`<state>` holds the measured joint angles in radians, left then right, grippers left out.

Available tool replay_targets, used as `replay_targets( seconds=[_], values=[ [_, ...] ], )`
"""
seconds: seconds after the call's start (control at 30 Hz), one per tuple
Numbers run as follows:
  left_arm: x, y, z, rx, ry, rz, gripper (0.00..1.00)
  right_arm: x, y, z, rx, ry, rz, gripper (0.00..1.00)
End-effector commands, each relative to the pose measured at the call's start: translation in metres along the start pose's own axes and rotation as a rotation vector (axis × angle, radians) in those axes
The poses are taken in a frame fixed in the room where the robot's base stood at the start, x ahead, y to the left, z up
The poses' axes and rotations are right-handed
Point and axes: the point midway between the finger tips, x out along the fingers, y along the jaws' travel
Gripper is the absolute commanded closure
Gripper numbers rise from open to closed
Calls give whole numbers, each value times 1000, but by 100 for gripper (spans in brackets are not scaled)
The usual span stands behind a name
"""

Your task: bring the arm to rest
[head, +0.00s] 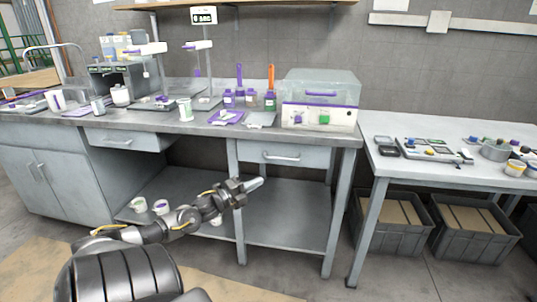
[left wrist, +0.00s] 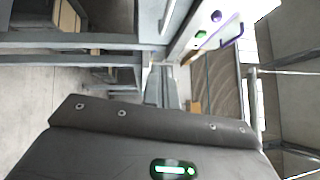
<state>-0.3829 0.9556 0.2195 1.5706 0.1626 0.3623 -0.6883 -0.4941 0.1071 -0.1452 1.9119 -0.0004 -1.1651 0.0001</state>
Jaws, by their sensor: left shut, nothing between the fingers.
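My left gripper (head: 257,184) is shut and empty. It is in front of the long grey workbench (head: 190,125), below the level of its top, and appears apart from everything. In the left wrist view its grey fingers (left wrist: 162,88) show close together with nothing between them. A brush-like tool with an orange handle (head: 271,77) and one with a purple handle (head: 239,76) stand upright on the bench, above and behind the gripper. My right gripper is not in view.
A white and purple machine with a clear cover (head: 320,101) stands at the bench's right end. A drawer (head: 285,155) and an open lower shelf (head: 285,210) are behind the gripper. A second table (head: 450,171) with grey crates (head: 392,222) beneath stands right. The floor in front is clear.

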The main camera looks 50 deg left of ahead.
Motion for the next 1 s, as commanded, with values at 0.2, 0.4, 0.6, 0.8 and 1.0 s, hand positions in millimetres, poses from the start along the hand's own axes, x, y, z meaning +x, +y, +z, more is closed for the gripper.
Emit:
replay_targets(
  seconds=[0.2, 0.4, 0.6, 0.8, 1.0],
  values=[
    [0, 0, 0, 0, 0, 0, 100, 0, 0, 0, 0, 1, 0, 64],
    [0, 7, 8, -55, -44, 36, 100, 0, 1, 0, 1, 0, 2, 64],
    [-20, 77, 17, -323, -325, 283, 100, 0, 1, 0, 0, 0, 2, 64],
    [-98, 197, -64, -685, -672, 602, 100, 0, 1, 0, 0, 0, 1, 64],
    [-178, 266, -190, -934, -917, 880, 100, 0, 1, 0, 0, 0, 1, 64]
  ],
)
